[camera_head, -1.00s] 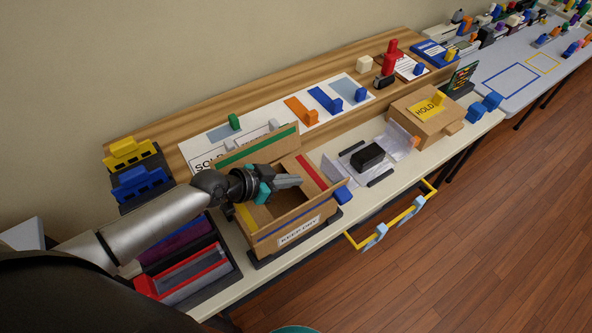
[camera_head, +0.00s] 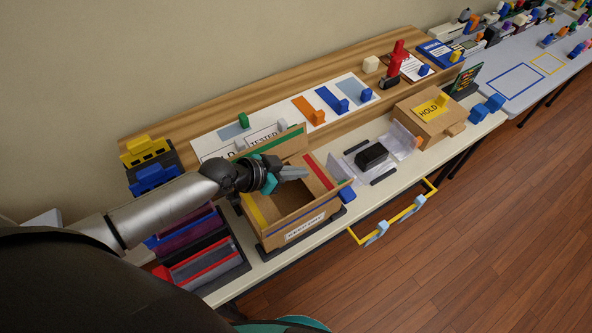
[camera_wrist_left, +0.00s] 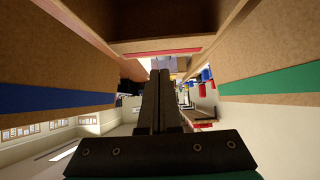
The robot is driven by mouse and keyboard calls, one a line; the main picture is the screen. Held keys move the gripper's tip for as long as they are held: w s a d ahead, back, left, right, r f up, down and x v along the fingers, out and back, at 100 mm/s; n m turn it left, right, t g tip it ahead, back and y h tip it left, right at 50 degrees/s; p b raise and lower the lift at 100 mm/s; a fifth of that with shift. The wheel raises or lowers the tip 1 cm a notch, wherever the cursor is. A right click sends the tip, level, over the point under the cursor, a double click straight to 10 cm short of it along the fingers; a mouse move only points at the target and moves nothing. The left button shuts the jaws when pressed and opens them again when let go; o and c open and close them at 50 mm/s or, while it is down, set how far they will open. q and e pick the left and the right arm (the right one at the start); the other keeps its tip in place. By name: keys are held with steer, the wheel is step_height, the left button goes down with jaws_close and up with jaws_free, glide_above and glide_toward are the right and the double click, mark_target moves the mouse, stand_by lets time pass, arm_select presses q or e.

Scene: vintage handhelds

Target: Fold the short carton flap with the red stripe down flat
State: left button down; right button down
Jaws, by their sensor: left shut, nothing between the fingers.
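The open brown carton (camera_head: 318,219) stands on the near table. Its short flap with the red stripe (camera_head: 319,172) stands up at the carton's right end. The long green-striped flap (camera_head: 268,142) stands up at the back and the blue-striped one is at the front. My left gripper (camera_head: 306,173) is shut and empty above the carton's opening, fingers pointing right toward the red-striped flap. In the left wrist view, the shut fingers (camera_wrist_left: 160,72) lie between the blue-striped and green-striped flaps, with the red-striped flap (camera_wrist_left: 160,51) ahead. Contact cannot be told. My right gripper is out of view.
A yellow-striped flap (camera_head: 254,209) is at the carton's left end. A blue block (camera_head: 347,190) sits just right of the carton. A clear tray with a black device (camera_head: 371,156) and a HOLD box (camera_head: 431,117) stand farther right. A rack (camera_head: 206,264) stands left.

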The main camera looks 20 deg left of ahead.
arm_select(q)
steer(key=s+a, duration=0.1)
steer(key=s, duration=0.1)
steer(key=s+a+r, duration=0.1)
steer(key=s+a, duration=0.1)
steer(key=s+a+r, duration=0.1)
steer(key=s+a, duration=0.1)
steer(key=shift+s+r+b, duration=0.25)
steer(key=shift+s+b, duration=0.05)
steer(key=shift+b, duration=0.05)
steer(key=shift+s+a+r, duration=0.25)
steer(key=shift+s+a, duration=0.2)
steer(key=shift+s, duration=0.1)
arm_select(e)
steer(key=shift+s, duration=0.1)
